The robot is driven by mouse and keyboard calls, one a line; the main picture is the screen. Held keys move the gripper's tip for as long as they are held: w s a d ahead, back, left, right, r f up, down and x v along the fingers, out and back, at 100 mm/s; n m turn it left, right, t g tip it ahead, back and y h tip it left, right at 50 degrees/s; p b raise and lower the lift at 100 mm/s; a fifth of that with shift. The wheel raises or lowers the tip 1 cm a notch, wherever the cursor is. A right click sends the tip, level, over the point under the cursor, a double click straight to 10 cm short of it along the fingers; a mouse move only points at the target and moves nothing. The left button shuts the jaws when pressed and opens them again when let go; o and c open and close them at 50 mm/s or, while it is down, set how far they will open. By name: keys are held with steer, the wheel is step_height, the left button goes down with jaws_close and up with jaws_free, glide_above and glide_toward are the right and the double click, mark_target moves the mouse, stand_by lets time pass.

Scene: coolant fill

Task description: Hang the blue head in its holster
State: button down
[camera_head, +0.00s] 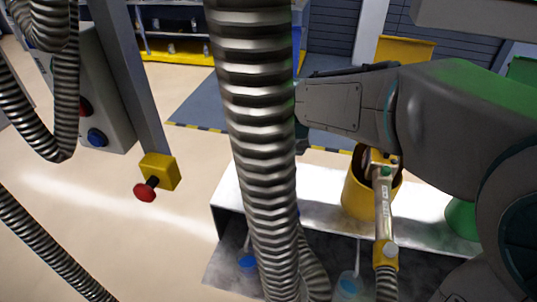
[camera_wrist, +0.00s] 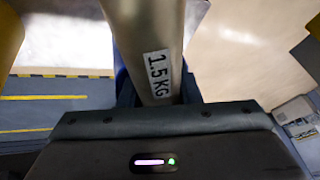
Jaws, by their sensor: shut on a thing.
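In the wrist view my gripper (camera_wrist: 158,92) is shut on a metal barrel (camera_wrist: 146,28) with a "1.5 KG" label, which I take as the blue head. Blue surfaces (camera_wrist: 122,86) show on both sides behind the barrel; I cannot tell whether they belong to the head or the holster. In the head view, my arm reaches in from the right, and the thick ribbed hose (camera_head: 262,130) in front hides my gripper and the held head. I cannot make out the blue holster there, nor whether the head touches it.
A yellow holster (camera_head: 355,196) holds another metal head (camera_head: 383,205) with a yellow collar. A green holster (camera_head: 461,217) stands to its right, on the same pale shelf (camera_head: 324,216).

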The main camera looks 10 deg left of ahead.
mark_target(271, 169)
steer(key=shift+f+b, duration=0.75)
steer(key=shift+f, duration=0.35)
steer(key=shift+f+b, duration=1.8)
steer(key=shift+b, duration=0.1)
stand_by(1.6)
steer(key=c, duration=1)
jaws_free()
steer(key=shift+o, duration=0.2)
steer(key=v, duration=1.3)
steer(key=shift+s+d+r, duration=0.15)
steer(key=shift+s+r, duration=0.05)
steer(key=shift+r, duration=0.15)
